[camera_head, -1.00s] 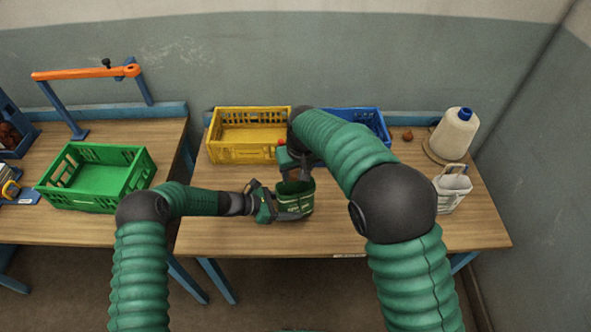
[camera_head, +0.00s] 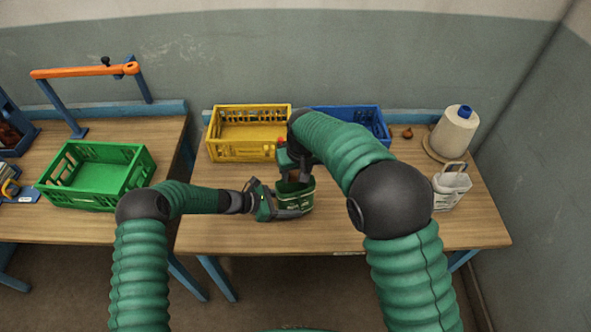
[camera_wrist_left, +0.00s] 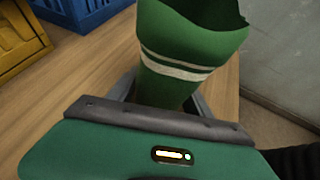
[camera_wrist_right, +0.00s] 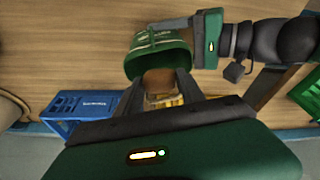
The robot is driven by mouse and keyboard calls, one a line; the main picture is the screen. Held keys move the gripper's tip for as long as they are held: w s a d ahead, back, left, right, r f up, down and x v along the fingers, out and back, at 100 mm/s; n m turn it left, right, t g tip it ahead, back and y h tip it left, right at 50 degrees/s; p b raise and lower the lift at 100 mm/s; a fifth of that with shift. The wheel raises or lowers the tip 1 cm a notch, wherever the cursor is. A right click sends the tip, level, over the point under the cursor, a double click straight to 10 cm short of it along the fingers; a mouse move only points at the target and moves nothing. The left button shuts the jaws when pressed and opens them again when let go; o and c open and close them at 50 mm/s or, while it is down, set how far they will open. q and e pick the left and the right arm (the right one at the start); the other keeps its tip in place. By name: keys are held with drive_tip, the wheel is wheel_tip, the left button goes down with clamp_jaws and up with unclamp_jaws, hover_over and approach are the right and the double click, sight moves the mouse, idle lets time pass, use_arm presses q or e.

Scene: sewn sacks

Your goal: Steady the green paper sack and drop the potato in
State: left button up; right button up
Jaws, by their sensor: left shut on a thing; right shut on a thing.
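The green paper sack (camera_head: 296,198) stands upright on the right-hand table with its mouth open. It has white stripes in the left wrist view (camera_wrist_left: 180,58). My left gripper (camera_head: 288,212) is shut on the sack low on its side; its fingers flank the sack in the left wrist view (camera_wrist_left: 165,90). My right gripper (camera_head: 292,178) is above the sack's mouth, pointing down. It is shut on the brown potato (camera_wrist_right: 160,80), which shows between its fingers at the mouth in the right wrist view. The potato is hidden in the head view.
A yellow crate (camera_head: 240,153) and a blue crate (camera_head: 378,122) stand at the table's back. A thread cone (camera_head: 455,132), a small white bag (camera_head: 450,190) and small brown items (camera_head: 407,133) are at the right. A green crate (camera_head: 70,192) is on the left table.

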sight(296, 180)
drive_tip(key=shift+s+x, duration=0.15)
drive_tip(key=shift+x, duration=0.65)
drive_tip(key=shift+s+x, duration=0.2)
drive_tip(key=shift+x, duration=0.55)
drive_tip(key=shift+d+f, duration=0.1)
drive_tip(key=o, duration=1.2)
drive_tip(key=v, duration=1.2)
drive_tip(key=shift+f, duration=0.1)
